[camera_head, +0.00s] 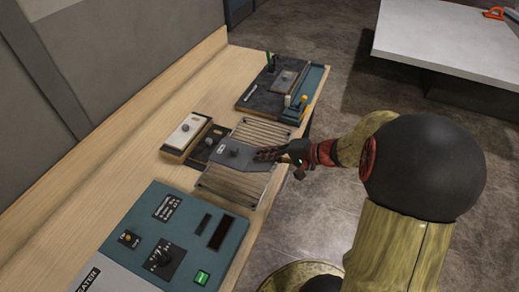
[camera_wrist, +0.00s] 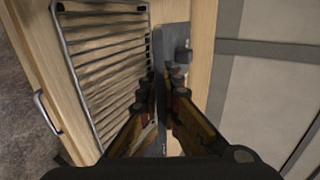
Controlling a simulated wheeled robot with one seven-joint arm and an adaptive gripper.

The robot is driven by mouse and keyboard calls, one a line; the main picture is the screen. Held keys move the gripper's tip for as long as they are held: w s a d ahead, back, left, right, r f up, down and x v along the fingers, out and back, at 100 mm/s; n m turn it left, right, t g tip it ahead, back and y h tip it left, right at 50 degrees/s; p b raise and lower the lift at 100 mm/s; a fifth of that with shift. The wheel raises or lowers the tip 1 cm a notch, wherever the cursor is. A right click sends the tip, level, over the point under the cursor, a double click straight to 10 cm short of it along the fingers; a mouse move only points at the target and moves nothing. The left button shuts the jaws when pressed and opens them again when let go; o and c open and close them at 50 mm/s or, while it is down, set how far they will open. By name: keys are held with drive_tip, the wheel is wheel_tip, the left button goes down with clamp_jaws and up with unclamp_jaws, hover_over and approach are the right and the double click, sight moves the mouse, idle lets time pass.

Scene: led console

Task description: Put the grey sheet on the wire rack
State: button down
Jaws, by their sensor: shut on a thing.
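I cannot tell whether the sheet touches the rack. Part of the rack is hidden under the sheet.
A teal console (camera_head: 190,222) stands in front of the rack on the wooden bench (camera_head: 105,165). A box with a cream top (camera_head: 187,130) is at its left, and a dark tray (camera_head: 255,97) lies behind. A white table (camera_head: 440,40) stands apart at the far right.

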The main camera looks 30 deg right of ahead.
drive_tip(key=w+d+f, duration=0.1)
drive_tip(key=w+f, duration=0.1)
drive_tip(key=w, duration=0.1)
drive_tip(key=w+d+f+b, duration=0.1)
drive_tip(key=w+d+f, duration=0.1)
drive_tip(key=w+f, duration=0.1)
drive_tip(key=w+d+f, duration=0.2)
drive_tip(key=w+f, duration=0.1)
drive_tip(key=w, duration=0.1)
drive_tip(key=shift+w+d+f+b, duration=0.15)
drive_tip(key=shift+f+b, duration=0.05)
drive_tip(key=shift+b, duration=0.15)
drive_tip(key=shift+w+d+f, duration=0.1)
drive_tip(key=shift+w+f, duration=0.1)
drive_tip(key=shift+f, duration=0.15)
drive_tip(key=shift+f+b, duration=0.35)
drive_tip(key=shift+f, duration=1.15)
drive_tip(key=shift+f, duration=0.15)
drive_tip(key=c, duration=2.5)
unclamp_jaws()
drive_tip(key=shift+o, duration=1)
